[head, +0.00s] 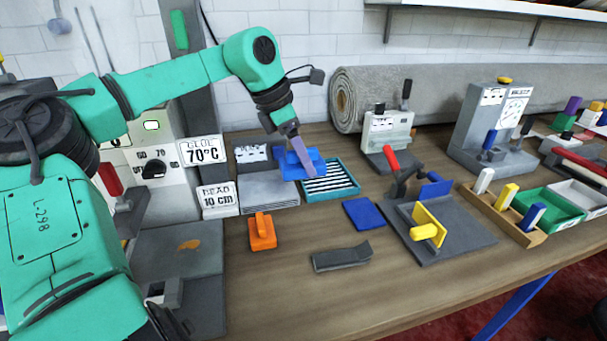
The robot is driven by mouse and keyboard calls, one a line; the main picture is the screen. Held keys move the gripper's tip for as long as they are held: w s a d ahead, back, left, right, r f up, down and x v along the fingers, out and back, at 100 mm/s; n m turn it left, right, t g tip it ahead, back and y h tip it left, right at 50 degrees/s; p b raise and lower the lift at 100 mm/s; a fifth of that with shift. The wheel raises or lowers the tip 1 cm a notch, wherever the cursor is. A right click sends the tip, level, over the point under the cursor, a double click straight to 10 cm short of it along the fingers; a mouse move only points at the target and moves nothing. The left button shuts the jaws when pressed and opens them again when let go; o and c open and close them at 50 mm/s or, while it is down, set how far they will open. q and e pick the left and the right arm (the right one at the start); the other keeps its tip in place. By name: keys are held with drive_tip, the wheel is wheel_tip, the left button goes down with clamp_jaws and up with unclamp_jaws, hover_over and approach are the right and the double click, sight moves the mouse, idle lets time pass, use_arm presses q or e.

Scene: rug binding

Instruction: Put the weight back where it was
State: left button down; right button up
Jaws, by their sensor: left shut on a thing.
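My left gripper (300,158) points down and is shut on a blue block (315,165), which looks like a weight. The block is at the left end of the teal tray (354,188) with black and white stripes, beside the grey plate (262,195). I cannot tell whether the block touches the tray. An orange weight-like block with a handle (263,233) stands on the table in front of the grey plate. A flat blue square (363,213) lies bare on the table to the right. My right gripper is not in view.
A dark grey piece (341,257) lies near the front. A grey fixture with a yellow part (428,228) and a red-handled lever stands right of the blue square. A wooden rack (510,217) and a green bin (550,208) stand farther right. A rolled grey rug (440,85) lies behind.

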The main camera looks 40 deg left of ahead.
use_arm(q)
wheel_tip(320, 180, down, 17)
drive_tip(key=shift+w+a+r+p, duration=0.1)
drive_tip(key=shift+w+r+p, duration=0.05)
drive_tip(key=shift+p, duration=0.3)
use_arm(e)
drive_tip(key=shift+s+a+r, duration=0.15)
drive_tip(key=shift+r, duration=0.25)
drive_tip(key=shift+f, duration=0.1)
use_arm(q)
unclamp_jaws()
drive_tip(key=shift+r, duration=0.1)
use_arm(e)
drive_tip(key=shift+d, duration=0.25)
